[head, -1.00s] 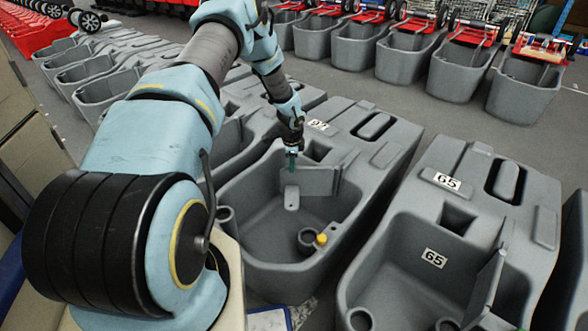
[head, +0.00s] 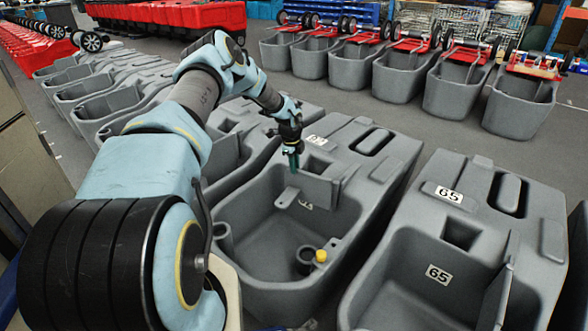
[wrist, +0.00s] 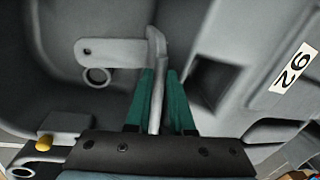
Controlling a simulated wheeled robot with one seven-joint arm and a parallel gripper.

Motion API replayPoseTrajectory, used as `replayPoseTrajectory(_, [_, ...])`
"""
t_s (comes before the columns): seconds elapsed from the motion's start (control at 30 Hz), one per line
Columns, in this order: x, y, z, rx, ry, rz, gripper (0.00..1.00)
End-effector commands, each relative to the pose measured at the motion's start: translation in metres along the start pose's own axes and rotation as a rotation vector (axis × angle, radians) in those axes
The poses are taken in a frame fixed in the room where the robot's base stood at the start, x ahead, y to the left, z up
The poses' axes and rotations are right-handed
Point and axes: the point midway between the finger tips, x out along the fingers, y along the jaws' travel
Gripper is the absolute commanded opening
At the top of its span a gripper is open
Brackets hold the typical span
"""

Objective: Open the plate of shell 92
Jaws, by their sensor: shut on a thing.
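Shell 92 (head: 265,260) is a grey open tank with a white "92" label (head: 316,140) on its top; the label also shows in the wrist view (wrist: 293,68). Its grey plate (head: 316,187) stands upright at the back of the basin, with a flat tab (head: 287,197) at its left end. Part of a second label (head: 306,205) shows below the plate's edge. My gripper (head: 293,162) points down at the plate's upper left. In the wrist view its green fingers (wrist: 158,88) are shut on the plate's edge (wrist: 157,50), one on each side.
Shell 65 (head: 405,300) stands close on the right, its plate (head: 494,298) at its right side. More grey shells (head: 110,100) stand at the left. A yellow cap (head: 321,255) sits in shell 92's basin. Open floor (head: 330,103) lies behind, before a row of tanks with red tops (head: 455,85).

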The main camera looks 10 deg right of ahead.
Motion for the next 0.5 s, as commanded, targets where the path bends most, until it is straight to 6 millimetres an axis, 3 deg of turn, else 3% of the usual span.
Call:
replayPoseTrajectory(0.27, [-0.0001,0.0,-0.0007,0.0,0.001,0.0,0.0])
replayPoseTrajectory(0.3, [0.0,0.0001,-0.0008,0.0,0.001,0.0,0.22])
replayPoseTrajectory(0.5, [0.0,0.0002,-0.0007,0.0,0.001,0.001,0.44])
